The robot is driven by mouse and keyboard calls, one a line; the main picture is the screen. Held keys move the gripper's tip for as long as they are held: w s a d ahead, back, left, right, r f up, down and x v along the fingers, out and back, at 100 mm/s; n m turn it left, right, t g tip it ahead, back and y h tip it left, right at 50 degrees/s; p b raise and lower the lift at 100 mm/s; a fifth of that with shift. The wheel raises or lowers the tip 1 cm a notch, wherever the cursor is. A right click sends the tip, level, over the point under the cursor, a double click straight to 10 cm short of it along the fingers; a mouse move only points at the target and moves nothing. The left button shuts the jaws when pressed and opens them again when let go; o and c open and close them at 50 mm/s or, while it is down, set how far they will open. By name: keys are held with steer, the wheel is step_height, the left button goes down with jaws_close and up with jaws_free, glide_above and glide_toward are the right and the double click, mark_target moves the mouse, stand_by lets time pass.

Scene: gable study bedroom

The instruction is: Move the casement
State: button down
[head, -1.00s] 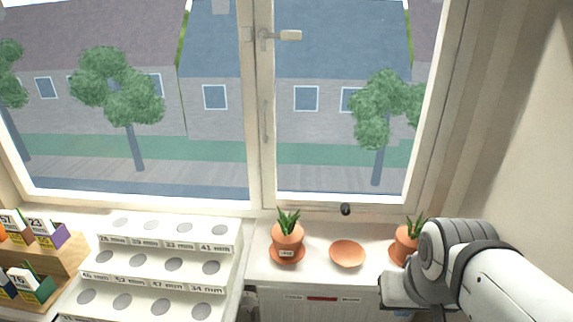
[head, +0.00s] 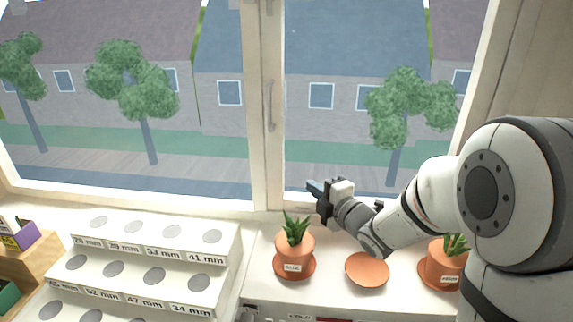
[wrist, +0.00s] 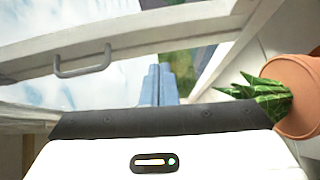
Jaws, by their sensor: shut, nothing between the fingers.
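The right-hand casement (head: 275,168) stands behind the sill, and I cannot tell whether it is ajar. A grey vertical bar handle (head: 270,105) is fixed on its left stile; the handle also shows at the left of the wrist view (wrist: 83,66). My gripper (head: 313,187) is shut and empty, in front of the casement's lower part, right of and below the bar handle. Its bluish fingers (wrist: 158,86) lie together in the wrist view, apart from the handle. The casement's top is out of view.
A potted plant (head: 294,245) stands on the sill just below my gripper. An empty terracotta saucer (head: 367,270) and a second potted plant (head: 445,265) are to its right, under my arm. A stepped white rack (head: 130,255) fills the left.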

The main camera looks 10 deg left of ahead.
steer(key=shift+n+g+y, duration=0.3)
steer(key=shift+n+y, duration=0.5)
steer(key=shift+n, duration=0.1)
steer(key=shift+w+d+p+x, duration=0.2)
steer(key=shift+p+x, duration=0.55)
steer(key=shift+x, duration=1.6)
steer(key=shift+w+d+p+x, duration=0.25)
steer(key=shift+p+x, duration=0.5)
steer(key=shift+x, duration=1.65)
steer(key=shift+w+d+p+x, duration=0.2)
steer(key=shift+p+x, duration=0.55)
steer(key=shift+x, duration=1.6)
steer(key=shift+w+f, duration=0.1)
steer(key=shift+f, duration=0.1)
